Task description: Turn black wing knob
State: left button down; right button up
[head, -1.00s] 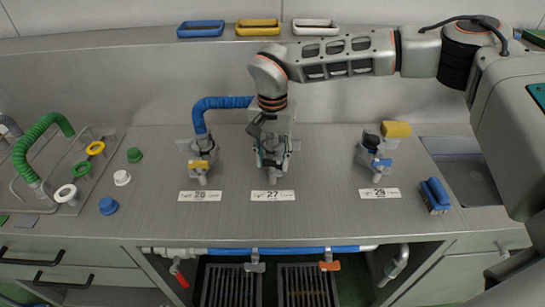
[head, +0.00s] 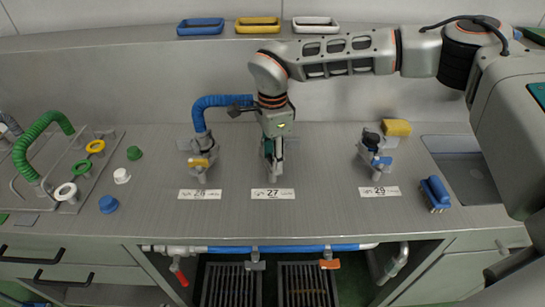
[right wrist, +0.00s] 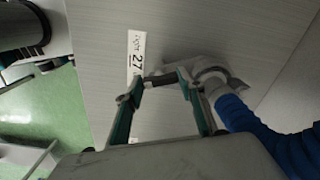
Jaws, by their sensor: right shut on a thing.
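The black wing knob (right wrist: 159,80) shows in the right wrist view as a dark bar on a grey metal fitting (right wrist: 195,70), beside the label reading 27 (right wrist: 136,55). My right gripper (right wrist: 155,87) is shut on the knob, one finger at each end. In the head view my right gripper (head: 272,170) points down just behind the label 27 (head: 273,194) and hides the knob and most of its fitting. My left gripper is not in view.
The valve at label 28 with a yellow knob (head: 199,162) stands to the left, with a blue hose (head: 222,101) arching behind my gripper. The valve with a blue knob (head: 381,161) stands right. A blue brush (head: 436,192) and yellow sponge (head: 397,128) lie beyond it.

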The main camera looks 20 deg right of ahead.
jog(key=m, duration=0.5)
jog(key=shift+m+b, duration=0.3)
jog(key=shift+b, duration=0.05)
jog(key=m, duration=0.5)
jog(key=shift+b, duration=0.35)
jog(key=m, duration=0.5)
jog(key=shift+m+b, duration=0.35)
jog(key=shift+m, duration=0.05)
jog(key=m, duration=0.5)
jog(key=shift+m, duration=0.4)
jog(key=o, duration=1.1)
jog(key=shift+o, duration=0.2)
